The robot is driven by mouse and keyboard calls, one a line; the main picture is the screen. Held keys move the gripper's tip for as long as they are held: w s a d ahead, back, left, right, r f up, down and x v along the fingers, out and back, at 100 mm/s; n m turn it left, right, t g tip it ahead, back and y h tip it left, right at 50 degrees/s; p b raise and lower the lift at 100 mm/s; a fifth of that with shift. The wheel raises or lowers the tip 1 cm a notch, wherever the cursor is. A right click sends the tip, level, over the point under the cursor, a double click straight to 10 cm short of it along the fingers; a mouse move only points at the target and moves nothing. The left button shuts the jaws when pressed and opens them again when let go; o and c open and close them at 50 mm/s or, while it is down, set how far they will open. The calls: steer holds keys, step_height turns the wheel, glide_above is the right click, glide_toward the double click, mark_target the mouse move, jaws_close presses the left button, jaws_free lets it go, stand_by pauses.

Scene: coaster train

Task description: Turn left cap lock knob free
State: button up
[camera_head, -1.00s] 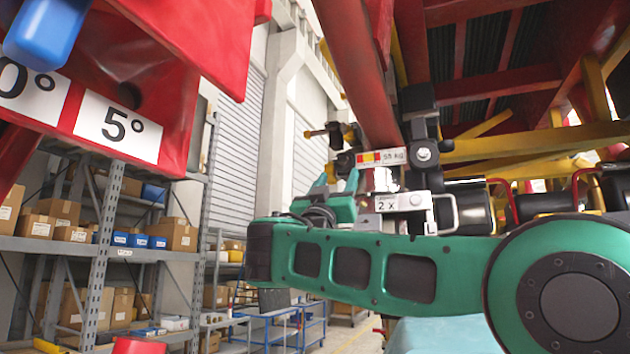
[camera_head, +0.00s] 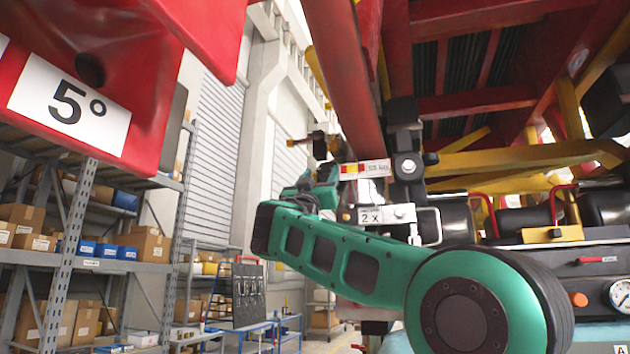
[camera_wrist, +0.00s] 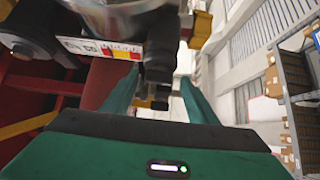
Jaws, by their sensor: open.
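My gripper (camera_wrist: 158,78) shows two green fingers spread apart in the wrist view, with nothing held between them. A dark cylindrical part with a narrower end (camera_wrist: 158,62) shows between the fingers, beyond or level with their tips; I cannot tell if either finger touches it. It may be the left cap lock knob, but no label confirms this. In the head view my gripper (camera_head: 324,176) is beside the red post, below a dark fitting (camera_head: 320,146) with a brownish-yellow end. My forearm hides part of this area.
A red post (camera_head: 345,75) carries a weight label (camera_head: 364,169). A metal bracket marked 2 x (camera_head: 388,214) sits close to my arm. A red block with a 5° plate (camera_head: 68,113) hangs at upper left. Shelves (camera_head: 85,262) stand behind. Yellow beams (camera_head: 520,158) fill the right.

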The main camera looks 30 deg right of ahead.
steer(key=shift+w+d+r, duration=0.1)
steer(key=shift+d+r, duration=0.1)
steer(key=shift+d, duration=0.05)
steer(key=c, duration=1.1)
steer(key=shift+o, duration=0.2)
steer(key=shift+a, duration=0.2)
steer(key=shift+d, duration=0.1)
